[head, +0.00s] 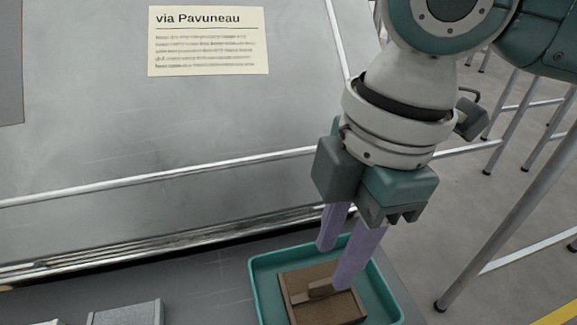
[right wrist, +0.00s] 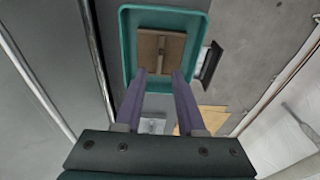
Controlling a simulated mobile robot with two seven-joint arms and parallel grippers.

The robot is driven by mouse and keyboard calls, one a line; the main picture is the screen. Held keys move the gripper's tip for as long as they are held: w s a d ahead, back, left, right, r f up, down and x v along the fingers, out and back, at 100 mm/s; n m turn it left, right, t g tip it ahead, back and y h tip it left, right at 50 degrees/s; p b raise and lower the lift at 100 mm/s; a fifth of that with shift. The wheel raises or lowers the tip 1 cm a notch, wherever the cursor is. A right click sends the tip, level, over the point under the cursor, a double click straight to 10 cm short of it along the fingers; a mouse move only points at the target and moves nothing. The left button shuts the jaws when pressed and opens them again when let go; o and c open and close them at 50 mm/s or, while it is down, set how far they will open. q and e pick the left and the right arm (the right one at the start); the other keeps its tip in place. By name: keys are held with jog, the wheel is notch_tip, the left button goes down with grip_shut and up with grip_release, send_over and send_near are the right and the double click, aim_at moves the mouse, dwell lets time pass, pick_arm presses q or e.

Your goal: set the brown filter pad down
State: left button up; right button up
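The brown filter pad (head: 325,308) is a square brown plate with a raised bar-like handle. It lies inside a teal tray (head: 255,290), and it also shows in the right wrist view (right wrist: 147,45) with its handle in the middle. My right gripper (head: 338,265) points down over the tray with two purple fingers. The fingers stand apart with nothing between their tips; the right wrist view (right wrist: 160,74) shows the same gap. One finger partly covers the pad in the head view. I cannot tell the exact height of the tips above it. My left gripper is not in view.
A grey block (head: 125,313) stands at the lower left on the dark surface. A panel with a sign reading "via Pavuneau" (head: 208,40) and metal rails are behind. Metal legs (head: 510,185) stand on the right. A dark-edged object (right wrist: 209,63) is beside the tray.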

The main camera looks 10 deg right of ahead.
notch_tip(320, 180, up, 7)
jog(key=d+p, duration=0.1)
jog(key=p, duration=0.1)
jog(key=s+a+f+m+t+y, duration=0.3)
jog(key=s+a+f+m, duration=0.15)
jog(key=m, duration=0.25)
jog(key=s+d+f+m+h, duration=0.1)
jog(key=s+d+m+h, duration=0.1)
jog(key=s+d+m, duration=0.2)
jog(key=s+d+f+m+h, duration=0.1)
jog(key=s+d+m+h, duration=0.1)
jog(key=d+m, duration=0.3)
jog(key=s+d, duration=0.1)
jog(key=d, duration=0.2)
jog(key=shift+s+f+t, duration=0.2)
jog(key=shift+s+t, duration=0.1)
jog(key=shift+s, duration=0.1)
jog(key=shift+a, duration=0.15)
